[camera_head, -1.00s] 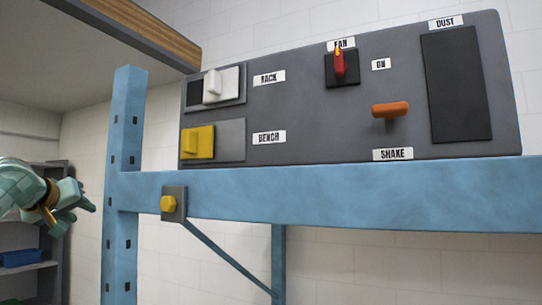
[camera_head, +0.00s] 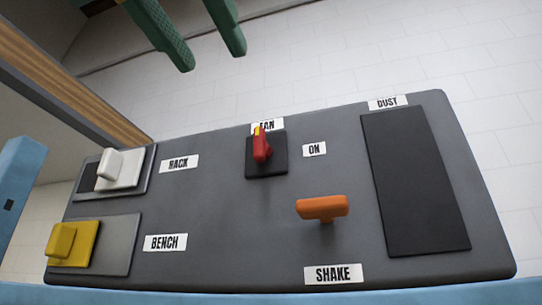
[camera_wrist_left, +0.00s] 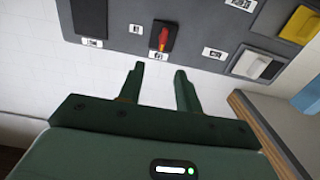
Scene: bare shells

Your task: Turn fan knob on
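The fan knob (camera_head: 262,146) is a red handle with a yellow tip on a black square plate, mounted on the grey panel. Its yellow tip points up toward the FAN label (camera_head: 267,125); the ON label (camera_head: 314,149) is to its right. My left gripper (camera_head: 212,58) enters at the top of the head view, above the panel and up-left of the knob. Its two green fingers are apart with nothing between them. In the left wrist view the gripper (camera_wrist_left: 159,69) points toward the knob (camera_wrist_left: 163,38), apart from it. My right gripper is not in view.
An orange T-handle (camera_head: 322,208) sticks out below right of the knob. A white slider (camera_head: 120,168) and a yellow slider (camera_head: 74,243) are at the left. A dark DUST panel (camera_head: 415,182) is at the right. A wooden beam (camera_head: 75,90) runs at upper left.

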